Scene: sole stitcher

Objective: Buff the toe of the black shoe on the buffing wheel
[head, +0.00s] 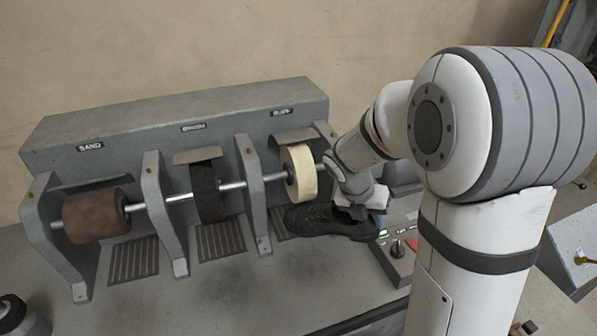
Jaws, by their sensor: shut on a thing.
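The black shoe (325,220) is in the head view, held just below and in front of the cream-coloured wheel (301,172) at the right end of the machine's shaft. The shoe's toe points left. My gripper (357,209) is shut on the shoe at its right end; the fingertips are partly hidden. Whether the toe touches the wheel I cannot tell. The cream wheel looks like the buffing wheel; its label is too small to read surely.
The grey machine (180,122) also carries a brown drum (95,216) under a "SAND" label and a dark brush wheel (207,194). Grey upright brackets (253,195) stand between the stations. A control panel (398,250) with a green light and red knob is close right of the shoe.

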